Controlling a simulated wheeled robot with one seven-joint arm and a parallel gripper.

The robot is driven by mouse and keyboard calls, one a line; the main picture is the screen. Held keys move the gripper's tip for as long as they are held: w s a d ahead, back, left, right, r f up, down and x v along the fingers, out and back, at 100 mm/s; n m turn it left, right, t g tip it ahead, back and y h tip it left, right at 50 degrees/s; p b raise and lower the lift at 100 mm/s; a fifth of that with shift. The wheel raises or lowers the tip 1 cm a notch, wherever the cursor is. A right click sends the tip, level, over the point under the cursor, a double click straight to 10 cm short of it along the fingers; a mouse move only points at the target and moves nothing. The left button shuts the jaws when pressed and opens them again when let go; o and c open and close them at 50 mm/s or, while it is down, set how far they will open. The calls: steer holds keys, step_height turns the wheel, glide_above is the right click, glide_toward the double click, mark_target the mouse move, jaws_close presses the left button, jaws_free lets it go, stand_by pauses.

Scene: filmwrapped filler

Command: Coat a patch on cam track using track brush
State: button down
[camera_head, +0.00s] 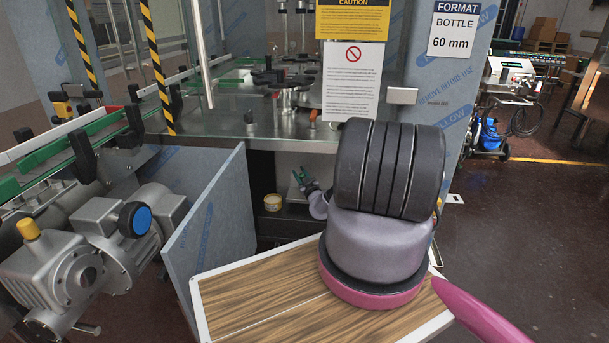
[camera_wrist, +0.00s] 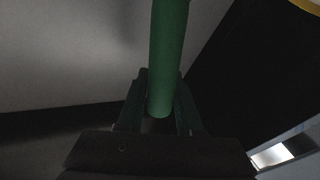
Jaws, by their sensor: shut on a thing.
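In the wrist view my gripper (camera_wrist: 161,88) is shut on a green round handle (camera_wrist: 168,45), which I take to be the track brush. The handle runs up between the two fingers and out of the top of the picture, so its far end is hidden. In the head view my gripper (camera_head: 304,181) is small, at the opening of the lower cabinet, partly behind my own arm. A small yellow tin (camera_head: 272,203) stands on the cabinet floor to its left, apart from it. I cannot make out the cam track in either view.
An open blue-filmed cabinet door (camera_head: 212,215) stands left of the opening. The machine's steel deck (camera_head: 225,122) lies above it. A conveyor (camera_head: 70,150) and a gear motor (camera_head: 95,255) are at the left. Dark floor (camera_head: 530,225) is clear at the right.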

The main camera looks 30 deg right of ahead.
steer(key=shift+w+a, duration=2)
steer(key=shift+a, duration=1.05)
steer(key=s+d, duration=0.5)
steer(key=d, duration=0.4)
steer(key=s+d, duration=0.6)
steer(key=d, duration=0.3)
steer(key=shift+d, duration=0.15)
steer(key=shift+s, duration=0.1)
steer(key=shift+r, duration=3.1)
steer(key=shift+r, duration=1.4)
